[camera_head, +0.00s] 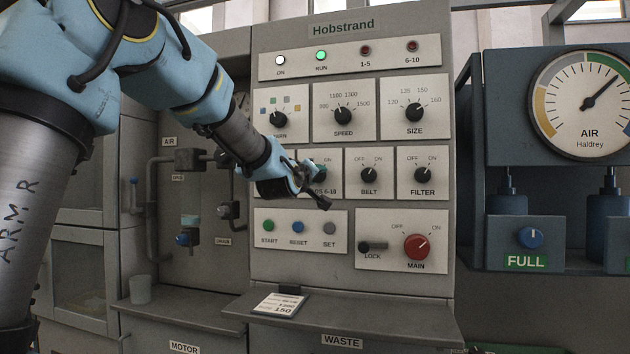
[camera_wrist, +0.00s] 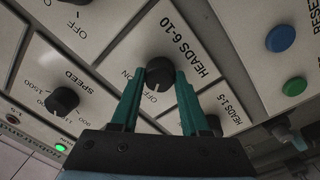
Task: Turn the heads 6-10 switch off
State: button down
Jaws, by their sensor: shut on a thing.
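The heads 6-10 switch (camera_wrist: 158,70) is a round black knob on a pale plate in the wrist view.
The heads 1-5 switch (camera_wrist: 214,124) is close by, partly behind a finger. The belt knob (camera_head: 369,175) and filter knob (camera_head: 423,175) are to the right. Start (camera_head: 269,226) and reset (camera_head: 298,227) buttons lie below. The green run lamp (camera_head: 321,55) is lit; the 6-10 lamp (camera_head: 412,46) looks dark red.

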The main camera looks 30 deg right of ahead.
dwell(0.3)
jog(key=shift+c, duration=2)
grip_release()
jog(key=shift+s+a, duration=0.1)
jog(key=b+v, duration=0.2)
jog(key=v, duration=0.8)
jog(key=shift+s+a+b, duration=0.2)
jog(key=shift+b, duration=0.2)
jog(key=shift+f, duration=0.1)
